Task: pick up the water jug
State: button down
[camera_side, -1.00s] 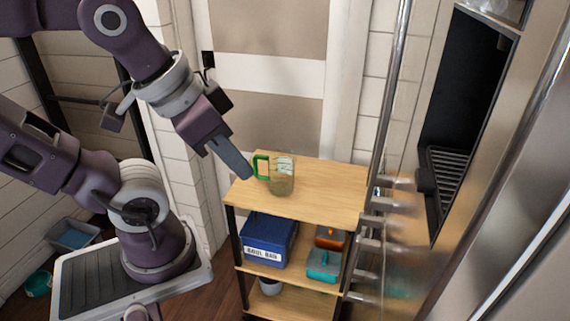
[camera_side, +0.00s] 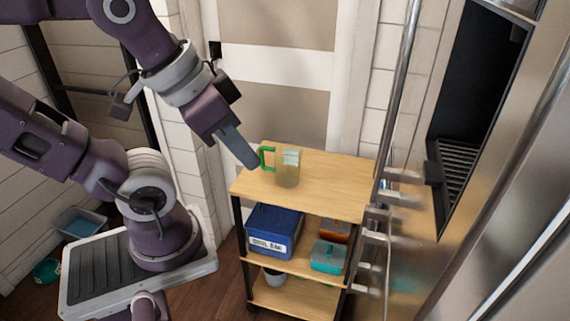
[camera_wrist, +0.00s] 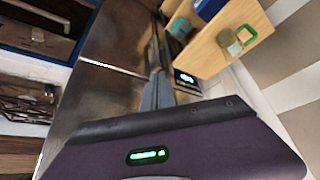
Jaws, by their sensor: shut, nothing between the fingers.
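The water jug (camera_side: 288,172) is clear with a pale tint and has a green handle (camera_side: 267,158) on its left side. It stands upright on the top board of a wooden cart. In the wrist view the jug (camera_wrist: 231,45) shows at the upper right, off to the right of the fingers. My gripper (camera_side: 256,165) points down and right, its tips just left of the handle in the side view. The wrist view shows my gripper (camera_wrist: 157,78) shut and empty, with the jug clearly apart from the fingers.
The cart's top board (camera_side: 325,180) is otherwise bare. Lower shelves hold a labelled blue box (camera_side: 274,230), a teal container (camera_side: 328,257) and an orange one (camera_side: 335,231). A steel appliance with a long vertical handle (camera_side: 397,90) stands close on the right.

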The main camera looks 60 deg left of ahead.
jog(key=c, duration=1.3)
grip_release()
